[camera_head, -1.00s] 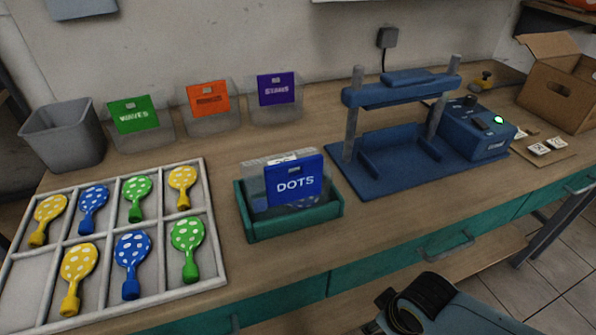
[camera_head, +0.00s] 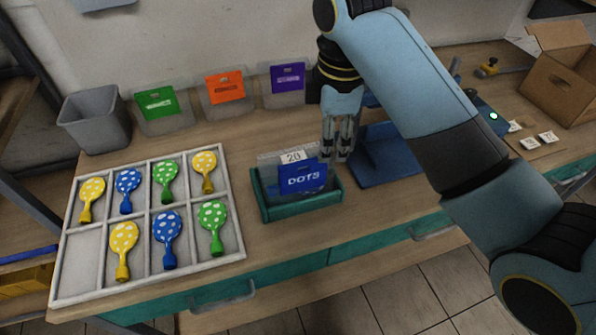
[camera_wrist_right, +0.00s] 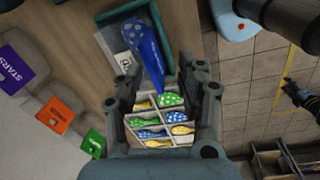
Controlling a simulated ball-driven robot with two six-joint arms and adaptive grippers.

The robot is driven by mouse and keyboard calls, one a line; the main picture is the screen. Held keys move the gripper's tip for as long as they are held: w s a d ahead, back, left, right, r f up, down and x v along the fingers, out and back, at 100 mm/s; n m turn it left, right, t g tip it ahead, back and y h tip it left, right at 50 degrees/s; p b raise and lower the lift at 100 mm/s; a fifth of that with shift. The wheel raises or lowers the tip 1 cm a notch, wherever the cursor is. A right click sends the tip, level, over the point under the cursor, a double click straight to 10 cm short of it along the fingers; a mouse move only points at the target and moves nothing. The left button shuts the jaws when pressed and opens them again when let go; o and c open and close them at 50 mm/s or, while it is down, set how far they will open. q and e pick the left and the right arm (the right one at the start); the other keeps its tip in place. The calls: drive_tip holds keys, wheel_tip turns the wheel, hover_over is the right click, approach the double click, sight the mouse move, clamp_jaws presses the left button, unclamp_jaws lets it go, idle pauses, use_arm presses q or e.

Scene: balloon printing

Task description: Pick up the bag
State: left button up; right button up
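The bag is clear with a blue DOTS label (camera_head: 303,177) and a white tag reading 20 (camera_head: 293,157). It stands upright in a green tray (camera_head: 300,212) on the bench. My right gripper (camera_head: 339,155) points down at the bag's right end, just above the tray. Nothing is seen held. A small dark shape at that view's right edge looks like my left gripper (camera_wrist_right: 297,92); its fingers are not clear.
A balloon sample tray (camera_head: 240,235) lies left of the green tray. Bags with green (camera_head: 156,103), orange (camera_head: 225,87) and purple (camera_head: 288,78) labels stand behind, beside a grey bin (camera_head: 95,120). A blue press (camera_head: 385,165) is close on the right, partly behind my arm.

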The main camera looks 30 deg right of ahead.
sight(314, 159)
drive_tip(key=w+n, duration=0.1)
drive_tip(key=w+r, duration=0.1)
drive_tip(key=w+n, duration=0.1)
drive_tip(key=shift+w+a+r+n+g, duration=0.3)
drive_tip(key=shift+a+r, duration=0.05)
drive_tip(key=shift+n, duration=0.3)
wheel_tip(314, 159, down, 4)
drive_tip(key=shift+f+b, duration=0.1)
drive_tip(key=shift+b, duration=0.55)
wheel_tip(314, 159, down, 6)
drive_tip(key=shift+s+r+p, duration=0.15)
drive_tip(key=shift+p, duration=0.65)
drive_tip(key=shift+f, duration=0.3)
clamp_jaws()
